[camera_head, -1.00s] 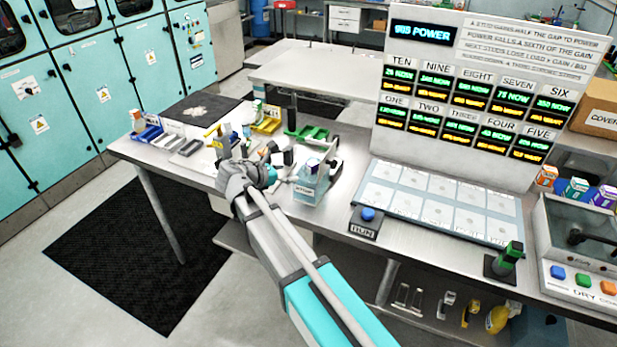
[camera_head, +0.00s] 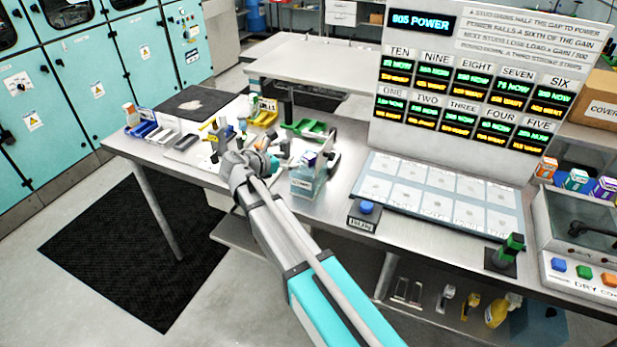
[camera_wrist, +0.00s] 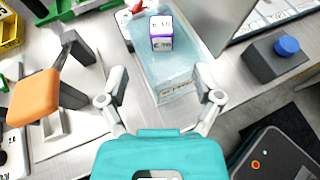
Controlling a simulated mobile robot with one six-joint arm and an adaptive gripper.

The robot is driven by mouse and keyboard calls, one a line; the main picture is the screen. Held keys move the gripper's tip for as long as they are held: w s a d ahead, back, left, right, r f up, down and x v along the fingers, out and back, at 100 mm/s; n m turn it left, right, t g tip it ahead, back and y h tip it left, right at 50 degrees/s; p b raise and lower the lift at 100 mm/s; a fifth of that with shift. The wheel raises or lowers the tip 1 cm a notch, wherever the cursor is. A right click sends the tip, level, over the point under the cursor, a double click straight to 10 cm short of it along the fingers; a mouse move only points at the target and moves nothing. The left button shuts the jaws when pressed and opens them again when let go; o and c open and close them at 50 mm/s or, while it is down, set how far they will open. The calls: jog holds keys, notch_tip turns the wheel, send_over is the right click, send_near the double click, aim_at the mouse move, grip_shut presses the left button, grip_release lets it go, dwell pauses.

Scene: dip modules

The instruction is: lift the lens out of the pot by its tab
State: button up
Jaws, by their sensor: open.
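A clear, pale blue pot (camera_head: 308,184) with a lettered front stands on the bench, right of my gripper (camera_head: 277,156). In the wrist view the pot (camera_wrist: 172,78) lies ahead, between and beyond my fingertips (camera_wrist: 162,84). My gripper is open and empty, with its fingers spread wide. A small white and purple lettered block (camera_wrist: 161,34) shows at the pot's far part; it also shows above the pot in the head view (camera_head: 308,159). I cannot tell whether this block is the lens's tab. The lens itself cannot be made out.
An orange-topped stand (camera_wrist: 35,95) is close on the left in the wrist view. A blue button box (camera_head: 366,213) stands right of the pot, before the pale slotted board (camera_head: 440,200). Green trays (camera_head: 310,129) and small parts crowd the bench behind and left.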

aim_at(306, 158)
jog(key=shift+b+x, duration=0.6)
jog(key=shift+x, duration=1.6)
jog(key=shift+b+x, duration=0.9)
jog(key=shift+x, duration=1.7)
jog(key=shift+r, duration=0.15)
grip_shut()
